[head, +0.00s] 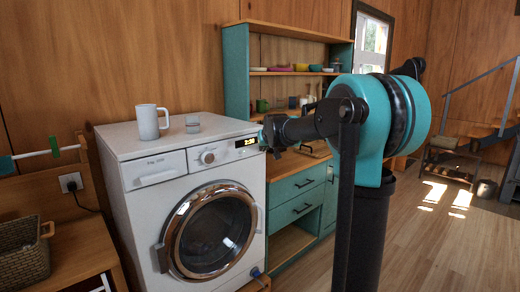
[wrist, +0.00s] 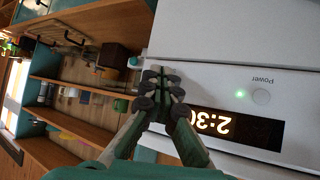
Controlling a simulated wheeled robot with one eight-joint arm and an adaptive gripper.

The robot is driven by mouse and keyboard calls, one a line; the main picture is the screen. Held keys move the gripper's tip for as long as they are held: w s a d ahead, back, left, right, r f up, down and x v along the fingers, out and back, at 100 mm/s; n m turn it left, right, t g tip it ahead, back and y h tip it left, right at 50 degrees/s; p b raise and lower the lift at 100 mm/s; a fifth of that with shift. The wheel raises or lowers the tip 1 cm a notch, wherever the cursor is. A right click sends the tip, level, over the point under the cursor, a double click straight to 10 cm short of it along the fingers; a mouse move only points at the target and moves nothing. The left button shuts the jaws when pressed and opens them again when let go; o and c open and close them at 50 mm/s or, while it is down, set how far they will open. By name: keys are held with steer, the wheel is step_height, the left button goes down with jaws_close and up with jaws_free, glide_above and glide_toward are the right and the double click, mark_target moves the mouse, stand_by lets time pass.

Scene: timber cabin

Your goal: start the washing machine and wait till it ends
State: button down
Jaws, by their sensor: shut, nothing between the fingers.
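The white washing machine (head: 140,215) stands against the timber wall with its round, copper-rimmed door (head: 210,230) shut. Its display (head: 245,142) is lit. In the wrist view the display (wrist: 235,128) appears upside down and reads 2:3 with a last digit partly hidden by my fingers. The Power button (wrist: 261,96) has a lit green light (wrist: 240,94) beside it. My gripper (head: 265,138) is at the right end of the machine's control panel. Its fingers (wrist: 164,73) are shut and empty, close to the panel; I cannot tell whether they touch it.
Teal drawers (head: 297,208) and a shelf unit (head: 237,70) are close on the right. A wicker basket (head: 24,265) sits on the wooden bench at left. Floor is open at right.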

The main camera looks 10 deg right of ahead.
steer(key=shift+w+a, duration=0.15)
stand_by(0.6)
steer(key=shift+s+d, duration=0.45)
steer(key=shift+s, duration=0.15)
steer(key=s+d, duration=0.1)
steer(key=s, duration=0.1)
steer(key=s+d, duration=0.2)
stand_by(0.4)
stand_by(0.5)
